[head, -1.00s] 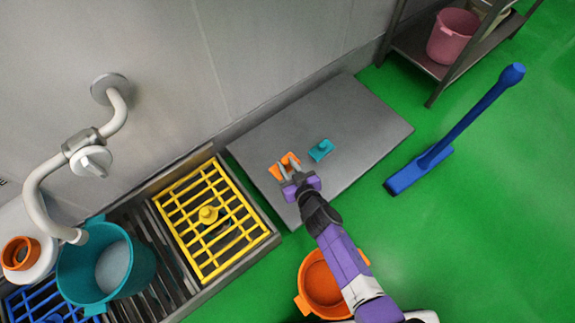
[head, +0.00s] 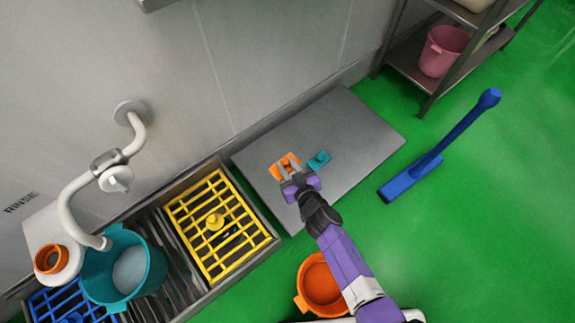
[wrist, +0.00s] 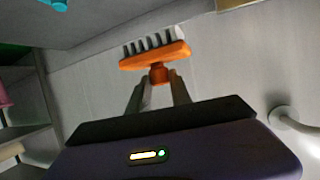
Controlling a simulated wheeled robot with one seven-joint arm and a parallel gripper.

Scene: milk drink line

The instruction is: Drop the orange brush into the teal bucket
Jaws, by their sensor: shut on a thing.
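The orange brush (head: 289,160) is held in my gripper (head: 289,172), above the grey slab. In the wrist view the brush (wrist: 155,56) shows its orange block with dark and pale bristles on the far side. The fingers of my gripper (wrist: 158,90) are shut on its round orange knob. The teal bucket (head: 101,281) stands at the lower left, under the white curved pipe, on the slatted drain. A pale grey patch shows inside it. My gripper is well to the right of the bucket.
A small teal brush (head: 319,160) lies on the grey slab (head: 352,128). A yellow grate (head: 215,222) lies between slab and bucket. The white pipe (head: 68,205) arches over the bucket. An orange bucket (head: 319,284) is on the green floor beside my arm. A blue broom (head: 411,178) lies right.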

